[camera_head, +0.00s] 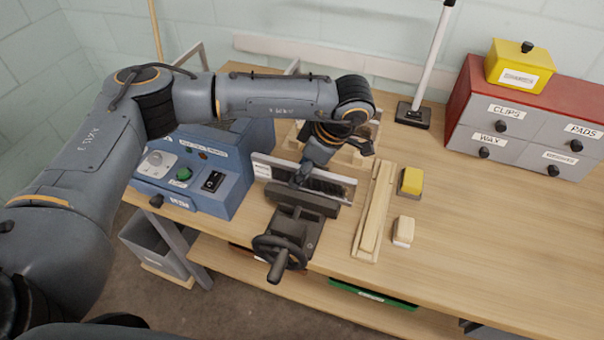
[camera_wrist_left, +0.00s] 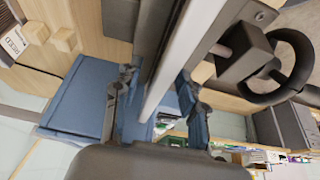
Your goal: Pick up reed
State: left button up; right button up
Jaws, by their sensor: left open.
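The reed (camera_head: 330,186) is a long pale-framed strip with a dark middle. It stands on edge at the dark vise (camera_head: 296,228) on the bench, behind its front jaw. My left gripper (camera_head: 301,178) reaches down over the reed from above. In the left wrist view, the pale edge of the reed (camera_wrist_left: 178,75) runs between the two fingers of my open left gripper (camera_wrist_left: 155,92), with gaps that are hard to judge. The lower part of the reed is hidden by the vise. My right gripper is not in view.
A blue machine (camera_head: 205,170) stands left of the vise. A wooden tray (camera_head: 373,212), yellow block (camera_head: 411,181) and pale block (camera_head: 403,231) lie to the right. A drawer cabinet (camera_head: 525,120) stands at the back right. The right-hand bench top is clear.

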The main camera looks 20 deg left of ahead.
pick_arm(q)
jog(key=shift+f, duration=0.1)
jog(key=shift+c, duration=0.4)
grip_shut()
